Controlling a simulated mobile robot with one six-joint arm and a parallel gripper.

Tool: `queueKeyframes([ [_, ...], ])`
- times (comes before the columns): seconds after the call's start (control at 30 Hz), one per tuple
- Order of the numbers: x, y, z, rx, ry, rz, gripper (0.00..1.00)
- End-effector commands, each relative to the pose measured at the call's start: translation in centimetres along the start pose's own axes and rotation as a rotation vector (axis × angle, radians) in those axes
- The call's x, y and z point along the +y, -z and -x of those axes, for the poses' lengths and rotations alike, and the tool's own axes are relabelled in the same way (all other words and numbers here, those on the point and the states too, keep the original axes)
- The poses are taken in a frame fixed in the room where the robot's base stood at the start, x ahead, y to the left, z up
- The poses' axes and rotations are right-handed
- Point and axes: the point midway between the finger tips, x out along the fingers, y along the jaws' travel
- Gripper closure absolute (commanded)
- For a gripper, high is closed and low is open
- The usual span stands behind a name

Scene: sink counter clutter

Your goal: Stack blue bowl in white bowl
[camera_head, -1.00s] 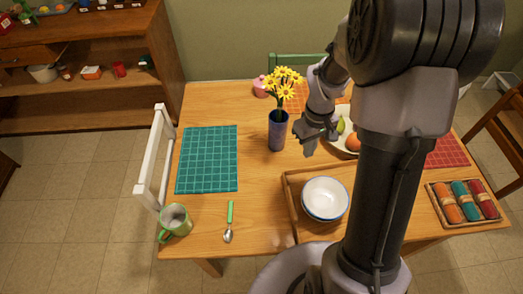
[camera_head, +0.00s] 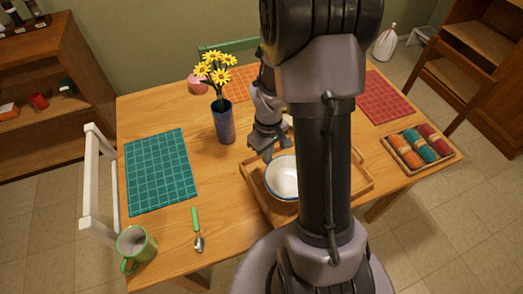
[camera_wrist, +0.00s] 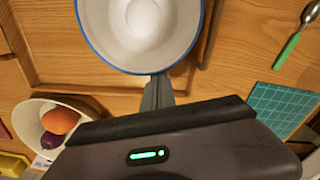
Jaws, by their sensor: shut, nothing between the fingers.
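A bowl with a white inside and a blue rim (camera_head: 282,180) sits on the wooden tray, partly hidden by my arm. In the wrist view the blue-rimmed bowl (camera_wrist: 97,50) fills the top middle, with a round white base inside. I cannot tell whether a second bowl is nested with it. My gripper (camera_head: 267,154) is just behind the bowl, pointing down. In the wrist view its fingers (camera_wrist: 157,92) are together at the bowl's near rim with nothing between them; contact is unclear.
The wooden tray (camera_head: 253,189) lies under the bowl. A white fruit bowl (camera_wrist: 22,118) holds fruit. A vase (camera_head: 223,121) with yellow flowers stands left of my gripper. A green mug (camera_head: 134,246), a spoon (camera_head: 197,232) and a teal placemat (camera_head: 160,171) lie left. Rolled napkins (camera_head: 421,146) are right.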

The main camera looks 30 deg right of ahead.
Motion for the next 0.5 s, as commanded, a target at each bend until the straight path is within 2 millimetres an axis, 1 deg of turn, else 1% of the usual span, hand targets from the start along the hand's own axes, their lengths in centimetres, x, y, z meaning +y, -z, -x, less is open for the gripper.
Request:
queueKeyframes([
  [0.37,0.0,-0.3,0.1,0.000,0.000,0.000,1.00],
  [0.5,0.0,-1.6,0.1,-0.001,0.000,0.000,1.00],
])
